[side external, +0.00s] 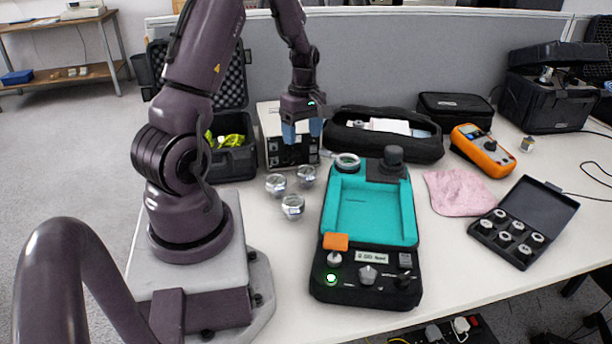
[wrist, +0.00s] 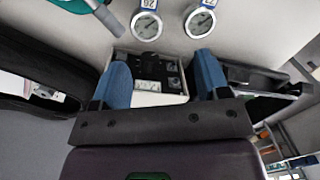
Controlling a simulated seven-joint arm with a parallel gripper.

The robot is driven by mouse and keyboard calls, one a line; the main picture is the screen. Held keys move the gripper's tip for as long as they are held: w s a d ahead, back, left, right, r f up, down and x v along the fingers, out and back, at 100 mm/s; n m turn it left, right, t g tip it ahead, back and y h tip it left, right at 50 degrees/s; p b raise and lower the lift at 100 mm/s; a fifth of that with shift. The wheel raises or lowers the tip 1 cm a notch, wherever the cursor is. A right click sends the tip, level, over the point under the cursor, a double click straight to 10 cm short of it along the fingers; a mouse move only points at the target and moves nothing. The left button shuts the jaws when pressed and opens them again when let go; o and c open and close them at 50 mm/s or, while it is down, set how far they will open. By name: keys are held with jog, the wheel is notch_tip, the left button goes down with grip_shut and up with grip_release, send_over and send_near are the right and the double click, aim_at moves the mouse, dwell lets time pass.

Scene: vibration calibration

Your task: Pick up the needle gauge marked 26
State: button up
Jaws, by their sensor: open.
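Three round silver needle gauges stand on the table left of the teal calibrator: one at back right (side external: 306,175), one at left (side external: 275,184), one in front (side external: 292,206). The wrist view shows two dials at its top, left (wrist: 146,26) and right (wrist: 200,22). The left one's blue-and-white tag (wrist: 149,3) looks like an upside-down 26; the right tag (wrist: 208,3) is too small to read surely. My gripper (side external: 302,140) is open and empty, above and behind the gauges, in front of the pale instrument box (side external: 270,122). Its blue fingers show apart in the wrist view (wrist: 161,58).
The teal and black calibrator (side external: 375,212) stands right of the gauges, with a metal ring (side external: 347,161) at its back left corner. An open black case (side external: 232,163) is behind left. A pink cloth (side external: 459,192) and a weight case (side external: 523,225) lie right.

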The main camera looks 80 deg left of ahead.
aim_at(305, 169)
jog(key=f+n, duration=0.1)
jog(key=f, duration=0.1)
jog(key=w+a+f+n, duration=0.1)
jog(key=f, duration=0.1)
jog(key=f+n, duration=0.1)
jog(key=f, duration=0.2)
jog(key=shift+w+a+f+n+t+y, duration=0.1)
jog(key=shift+w+a+n+t+y, duration=0.05)
jog(key=shift+a+n+t+y, duration=0.2)
jog(key=shift+d+f, duration=0.1)
jog(key=shift+f, duration=2.55)
jog(key=c, duration=0.8)
jog(key=shift+o, duration=0.2)
jog(key=shift+r, duration=0.1)
